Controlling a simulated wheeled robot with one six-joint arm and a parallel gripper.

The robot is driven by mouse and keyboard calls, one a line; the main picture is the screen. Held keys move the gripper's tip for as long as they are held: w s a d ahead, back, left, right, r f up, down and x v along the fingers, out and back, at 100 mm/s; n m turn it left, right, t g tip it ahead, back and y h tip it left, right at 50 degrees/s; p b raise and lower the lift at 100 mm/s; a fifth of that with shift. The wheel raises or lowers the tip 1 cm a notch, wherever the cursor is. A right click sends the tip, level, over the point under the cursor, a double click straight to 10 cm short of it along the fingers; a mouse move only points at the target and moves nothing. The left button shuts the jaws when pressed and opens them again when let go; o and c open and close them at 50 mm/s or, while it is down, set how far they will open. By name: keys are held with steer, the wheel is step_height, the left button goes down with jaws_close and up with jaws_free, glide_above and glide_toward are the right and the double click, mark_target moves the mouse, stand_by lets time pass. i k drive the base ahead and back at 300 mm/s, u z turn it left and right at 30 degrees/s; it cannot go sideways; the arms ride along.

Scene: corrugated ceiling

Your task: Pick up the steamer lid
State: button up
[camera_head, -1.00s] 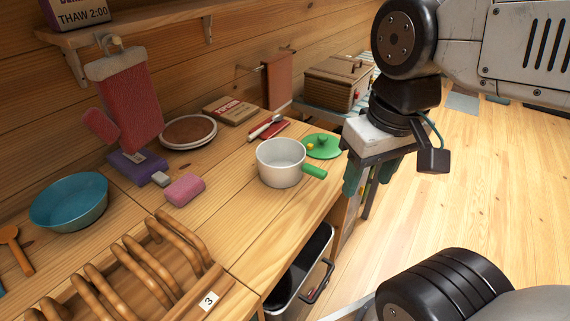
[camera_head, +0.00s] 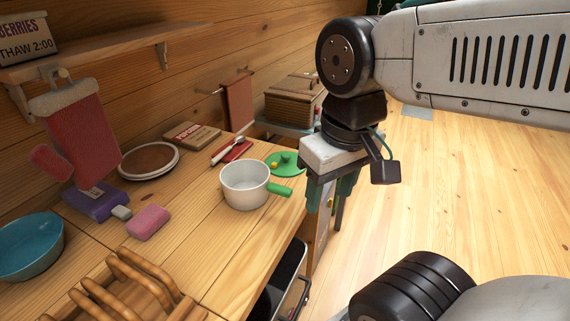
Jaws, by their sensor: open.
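A brown square steamer (camera_head: 292,108) stands at the far end, beyond the counter. Its flat lid (camera_head: 297,84), with a small handle, sits on top. A round green lid (camera_head: 283,163) lies on the counter behind the white pot (camera_head: 244,184) with a green handle. My gripper (camera_head: 329,198) points down with its green-tipped fingers apart, empty. It is in front of and right of the steamer in the picture, by the counter's right edge. The steamer's lower right side is partly hidden behind my gripper.
The counter also holds a red cloth with a utensil (camera_head: 233,150), a book-like box (camera_head: 192,135), a round plate (camera_head: 149,161), a pink sponge (camera_head: 148,222), a blue bowl (camera_head: 30,246) and a wooden rack (camera_head: 130,290). The floor (camera_head: 450,200) at right is clear.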

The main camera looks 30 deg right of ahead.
mark_target(286, 160)
steer(key=u, duration=0.05)
steer(key=k, duration=0.45)
steer(key=z, duration=1.15)
steer(key=i, duration=0.65)
steer(key=u, duration=1)
